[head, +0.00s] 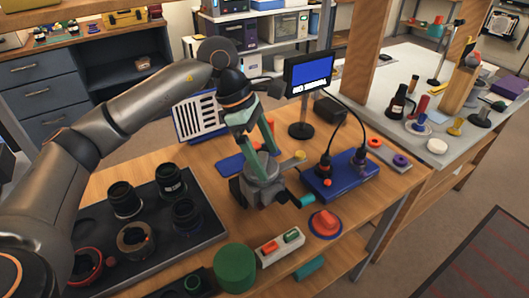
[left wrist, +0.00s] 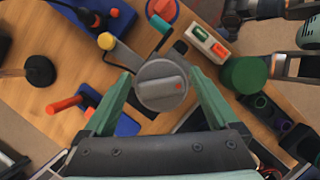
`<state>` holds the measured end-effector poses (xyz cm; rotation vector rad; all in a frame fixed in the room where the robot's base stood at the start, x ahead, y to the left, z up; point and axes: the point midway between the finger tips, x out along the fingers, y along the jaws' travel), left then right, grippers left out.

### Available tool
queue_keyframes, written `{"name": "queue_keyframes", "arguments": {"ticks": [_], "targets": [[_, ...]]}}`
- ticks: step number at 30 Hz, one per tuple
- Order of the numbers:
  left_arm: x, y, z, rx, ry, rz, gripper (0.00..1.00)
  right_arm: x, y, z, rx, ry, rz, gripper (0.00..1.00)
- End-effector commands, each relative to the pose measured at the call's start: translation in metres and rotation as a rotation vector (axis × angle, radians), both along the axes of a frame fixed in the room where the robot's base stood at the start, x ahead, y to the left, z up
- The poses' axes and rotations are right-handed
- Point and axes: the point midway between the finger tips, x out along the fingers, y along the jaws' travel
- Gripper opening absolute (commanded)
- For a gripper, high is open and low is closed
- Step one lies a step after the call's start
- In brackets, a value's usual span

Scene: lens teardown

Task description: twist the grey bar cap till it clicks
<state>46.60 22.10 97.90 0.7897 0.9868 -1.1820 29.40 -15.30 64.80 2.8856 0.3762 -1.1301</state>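The grey bar cap (left wrist: 160,85) is round, with a raised bar across it and a small red mark near one end. It sits on the grey-and-black body (head: 262,190) on the wooden bench. My left gripper (head: 256,150) points down over it, with one green finger on each side. In the left wrist view the fingertips lie close along the cap's two sides. Whether they touch it I cannot tell. What seems to be part of my right arm and gripper (left wrist: 306,33) shows at the upper right of the left wrist view, cut off.
A teal piece (head: 306,201) sticks out beside the body. A red knob (head: 325,222), a white switch box (head: 281,245) and a green cylinder (head: 235,270) stand in front. A blue box (head: 340,185) is to the right. A black tray (head: 218,228) of lens parts is at left.

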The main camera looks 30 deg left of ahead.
Motion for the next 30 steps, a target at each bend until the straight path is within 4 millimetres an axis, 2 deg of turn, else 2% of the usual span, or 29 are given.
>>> {"name": "queue_keyframes", "arguments": {"ticks": [11,13,15,24,30], "targets": [[0.000,0.000,0.000,0.000,0.001,0.004,1.00,-0.001,0.001,-0.001,0.001,0.005,0.001,0.00],[0.000,0.000,0.000,0.000,0.001,0.004,1.00,0.000,0.005,0.003,0.006,0.010,0.011,0.00],[0.000,0.006,0.014,-0.001,-0.003,0.007,1.00,0.005,0.010,0.011,0.014,-0.003,0.019,0.00],[-0.006,0.031,0.078,-0.001,-0.004,0.005,1.00,0.004,0.007,0.012,0.008,-0.001,0.015,0.00],[-0.009,0.042,0.107,-0.001,-0.002,0.003,1.00,0.004,0.004,0.013,0.003,-0.003,0.008,0.00]]}}
